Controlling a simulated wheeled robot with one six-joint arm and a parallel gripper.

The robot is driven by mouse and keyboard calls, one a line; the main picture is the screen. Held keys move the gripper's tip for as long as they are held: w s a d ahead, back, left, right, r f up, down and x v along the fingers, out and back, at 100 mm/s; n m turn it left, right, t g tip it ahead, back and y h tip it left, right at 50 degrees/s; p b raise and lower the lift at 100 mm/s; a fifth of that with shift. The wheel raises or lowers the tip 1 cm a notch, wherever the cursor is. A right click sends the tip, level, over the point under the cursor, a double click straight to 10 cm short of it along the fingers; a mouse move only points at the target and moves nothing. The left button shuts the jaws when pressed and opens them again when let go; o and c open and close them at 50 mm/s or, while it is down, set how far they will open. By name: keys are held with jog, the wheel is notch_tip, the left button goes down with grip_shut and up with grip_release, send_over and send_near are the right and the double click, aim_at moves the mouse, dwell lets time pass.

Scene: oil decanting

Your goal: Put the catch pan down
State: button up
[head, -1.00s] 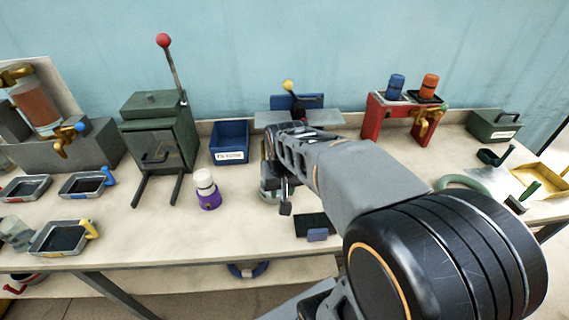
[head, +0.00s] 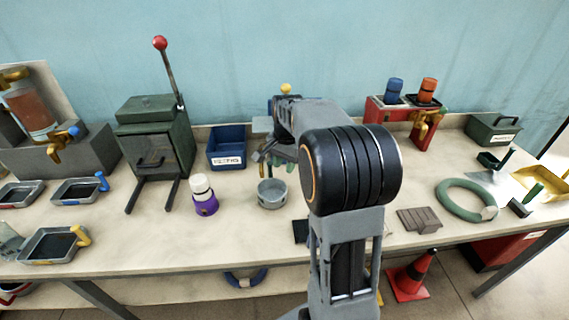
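I cannot tell which thing is the catch pan. Shallow grey pans stand at the left of the bench: one with a yellow handle (head: 42,246), one with a blue handle (head: 75,192) and one with a red handle (head: 18,194). A round grey metal pot (head: 272,194) stands on the bench in the middle. My gripper (head: 279,156) is beyond the pot, near the back of the bench, partly covered by my arm. Small greenish parts show beside it. Its fingers are too small and hidden to read, and I cannot tell if it holds anything.
A white-and-purple bottle (head: 204,196) stands left of the pot. A blue bin (head: 227,160) and a green press (head: 155,140) are behind it. A red stand (head: 405,115) with two capped containers is at the back right. A green hose ring (head: 466,200) lies at right.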

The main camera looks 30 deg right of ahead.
aim_at(283, 194)
jog(key=f, duration=1.3)
jog(key=shift+w+a+f, duration=0.15)
jog(key=shift+w+f, duration=0.15)
jog(key=shift+f, duration=0.1)
grip_shut()
